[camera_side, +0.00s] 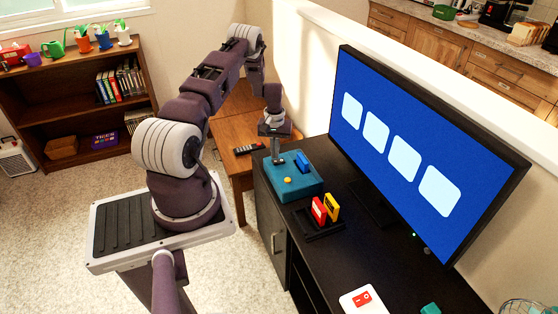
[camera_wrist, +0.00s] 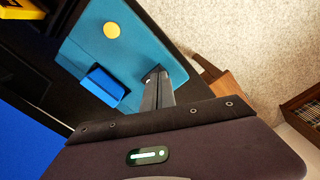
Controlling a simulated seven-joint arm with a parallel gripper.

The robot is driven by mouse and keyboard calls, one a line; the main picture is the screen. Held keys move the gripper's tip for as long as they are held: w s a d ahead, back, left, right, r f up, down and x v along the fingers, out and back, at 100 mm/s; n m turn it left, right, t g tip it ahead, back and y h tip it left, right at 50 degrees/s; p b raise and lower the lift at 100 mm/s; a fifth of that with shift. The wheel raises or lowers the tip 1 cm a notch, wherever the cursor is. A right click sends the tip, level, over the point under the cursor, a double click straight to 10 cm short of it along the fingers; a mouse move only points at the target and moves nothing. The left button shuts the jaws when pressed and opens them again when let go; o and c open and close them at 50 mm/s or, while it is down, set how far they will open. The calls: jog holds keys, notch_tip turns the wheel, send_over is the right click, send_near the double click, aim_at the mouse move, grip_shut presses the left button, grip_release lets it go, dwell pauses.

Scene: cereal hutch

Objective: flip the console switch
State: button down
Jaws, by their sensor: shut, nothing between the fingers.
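In the wrist view the console (camera_wrist: 85,45) shows the same blue block (camera_wrist: 103,86) and yellow button (camera_wrist: 112,30). My gripper (camera_side: 277,161) is shut and empty, pointing down at the console's back-left corner. In the wrist view its fingertips (camera_wrist: 156,78) are beside a small dark round part (camera_wrist: 151,74) at the console's edge, perhaps the switch base. I cannot tell whether they touch; the fingers partly hide it.
A black holder (camera_side: 322,228) with red (camera_side: 318,210) and yellow (camera_side: 332,207) cartridges stands right of the console. A large screen (camera_side: 410,150) stands behind. A white box with a red rocker (camera_side: 362,299) lies nearer the front. A remote (camera_side: 249,149) lies on the wooden table.

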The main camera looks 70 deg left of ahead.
jog(key=shift+f, duration=0.95)
dwell(0.8)
jog(key=shift+r, duration=3.5)
notch_tip(320, 180, up, 13)
jog(key=m+t, duration=0.1)
jog(key=m, duration=0.1)
send_over(275, 161)
jog(key=w+d, duration=0.6)
jog(key=w+d+r+m, duration=0.1)
jog(key=d+r, duration=0.5)
jog(key=r, duration=0.1)
jog(key=s+d+r+m+t, duration=0.2)
jog(key=d+r+m, duration=0.1)
jog(key=d+r, duration=0.85)
jog(key=s+d+r+m+t, duration=0.1)
jog(key=s+d+r+m, duration=0.1)
jog(key=s+d, duration=0.6)
jog(key=s+d+r+m+t, duration=0.1)
jog(key=s+d+r+m, duration=0.2)
jog(key=s+d, duration=0.6)
jog(key=s+m, duration=0.1)
jog(key=s, duration=0.3)
jog(key=shift+s+r+t, duration=0.2)
jog(key=shift+s+t, duration=0.1)
jog(key=shift+s, duration=0.1)
